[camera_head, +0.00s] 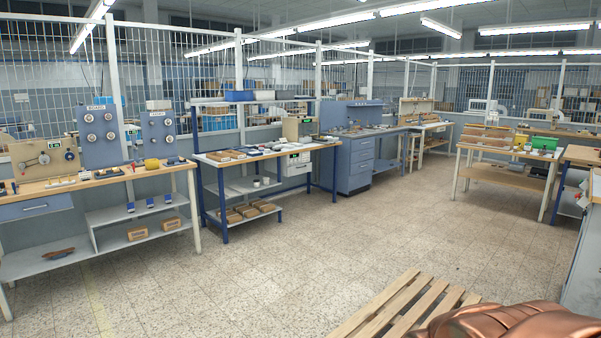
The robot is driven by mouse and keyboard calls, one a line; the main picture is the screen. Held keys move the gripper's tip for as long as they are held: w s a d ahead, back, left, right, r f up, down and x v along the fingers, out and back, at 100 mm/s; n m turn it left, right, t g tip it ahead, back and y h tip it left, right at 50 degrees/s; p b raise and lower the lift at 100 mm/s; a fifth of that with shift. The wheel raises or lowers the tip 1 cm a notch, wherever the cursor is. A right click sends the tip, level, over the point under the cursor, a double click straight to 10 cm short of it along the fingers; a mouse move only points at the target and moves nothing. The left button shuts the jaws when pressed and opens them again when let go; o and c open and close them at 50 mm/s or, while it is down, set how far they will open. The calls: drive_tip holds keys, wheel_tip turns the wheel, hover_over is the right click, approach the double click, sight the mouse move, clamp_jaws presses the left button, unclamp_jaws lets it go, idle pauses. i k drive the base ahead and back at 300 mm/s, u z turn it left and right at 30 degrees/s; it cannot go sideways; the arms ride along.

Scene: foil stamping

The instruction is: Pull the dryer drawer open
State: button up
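A pale box-shaped unit with a small lit display (298,127) stands at the right part of the blue-framed bench. Below it, a white drawer-like front (298,163) shows under the bench top. It looks closed, but I cannot tell for certain which of these is the dryer drawer. A blue cabinet with several closed drawers (361,158) stands just to the right of that bench. My gripper is not in this view, so its state cannot be seen.
A slatted wooden pallet (405,306) lies in the foreground. The blue-framed bench (220,160) and a wood-topped bench (95,180) line the left side. Another table (510,151) stands at right. The tiled floor (330,235) between is clear.

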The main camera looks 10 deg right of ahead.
sight(293, 170)
drive_tip(key=u, duration=0.5)
drive_tip(key=i, duration=5.8)
drive_tip(key=z, duration=1.6)
drive_tip(key=i, duration=3.25)
drive_tip(key=u, duration=0.1)
